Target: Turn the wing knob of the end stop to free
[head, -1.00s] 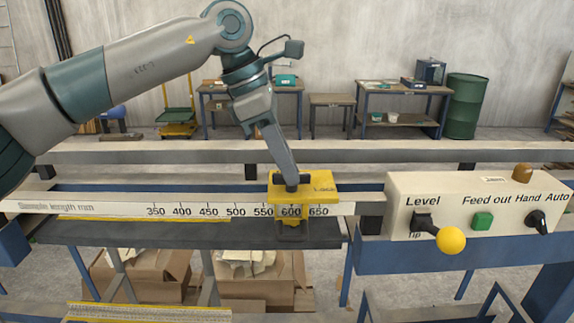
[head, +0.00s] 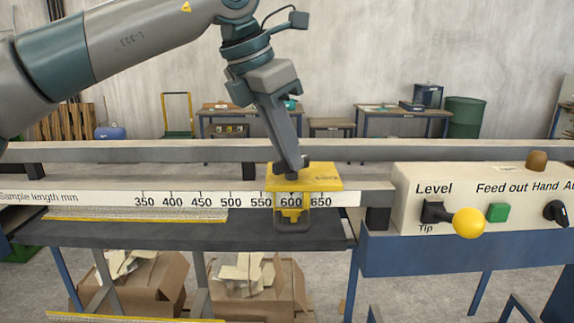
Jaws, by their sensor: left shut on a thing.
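The yellow end stop (head: 318,183) sits on the white sample length scale (head: 100,198), around the 600 mark, with lettering partly visible on its top. My left gripper (head: 291,168) reaches down from above, its fingers at the dark wing knob (head: 291,176) on top of the end stop. The fingers are shut on the knob and hide most of it, so its angle is hard to tell. My right gripper is out of view.
A control box (head: 430,190) with a lever with a yellow ball (head: 469,223), a green button (head: 498,212) and a black switch stands right of the end stop. A long grey rail (head: 150,151) runs behind. Cardboard boxes (head: 150,285) lie below.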

